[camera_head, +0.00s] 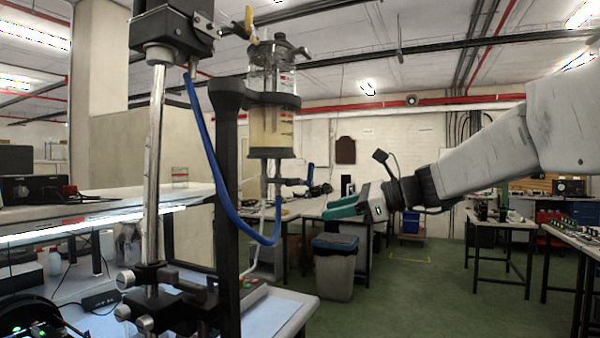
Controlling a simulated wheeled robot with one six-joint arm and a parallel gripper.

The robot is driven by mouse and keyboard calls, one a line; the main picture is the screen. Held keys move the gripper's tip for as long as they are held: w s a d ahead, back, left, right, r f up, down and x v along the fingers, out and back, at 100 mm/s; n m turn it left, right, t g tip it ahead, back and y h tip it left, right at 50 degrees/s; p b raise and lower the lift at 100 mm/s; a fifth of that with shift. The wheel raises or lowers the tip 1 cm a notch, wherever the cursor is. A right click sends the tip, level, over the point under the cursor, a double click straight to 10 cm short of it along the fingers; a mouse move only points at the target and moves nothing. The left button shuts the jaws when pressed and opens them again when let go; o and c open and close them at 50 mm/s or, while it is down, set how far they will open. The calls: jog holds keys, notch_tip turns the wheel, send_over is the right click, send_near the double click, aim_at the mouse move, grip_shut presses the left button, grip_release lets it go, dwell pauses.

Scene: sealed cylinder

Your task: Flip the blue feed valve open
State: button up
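A clear cylinder (272,120) with cloudy tan liquid is held upright on a dark stand. Below it is an outlet fitting with a small blue lever (310,173), which I take to be the blue feed valve's handle; it points up. A yellow lever (250,24) sits at the top of the cylinder. My gripper (335,200) has teal fingers, comes in from the right and points left. It is to the right of and a little below the blue lever in the picture, apart from it. Its fingers look spread, with nothing between them.
A blue hose (205,140) loops from the upper fitting down beside the stand's dark post (228,200). A chrome post (154,170) stands to the left. A grey bin (335,270) and tables are behind. Green floor is open at the right.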

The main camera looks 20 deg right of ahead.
aim_at(313, 170)
jog(key=r+m, duration=0.1)
jog(key=r, duration=0.1)
jog(key=w+r+m+t+y, duration=0.1)
jog(key=r+m, duration=0.1)
jog(key=r, duration=0.1)
jog(key=w+r+m+t, duration=0.1)
jog(key=r, duration=0.1)
jog(key=shift+w+d+r+m+y, duration=0.25)
jog(key=shift+d+r+m+y, duration=0.05)
jog(key=shift+y, duration=0.1)
jog(key=shift+r+m+t, duration=0.3)
jog(key=shift+m+t, duration=0.1)
jog(key=shift+m, duration=0.3)
jog(key=shift+w+a+m, duration=0.2)
jog(key=shift+a+m, duration=0.1)
jog(key=x, duration=0.7)
jog(key=shift+f, duration=0.1)
jog(key=shift+c, duration=0.2)
jog(key=shift+a, duration=0.1)
grip_shut()
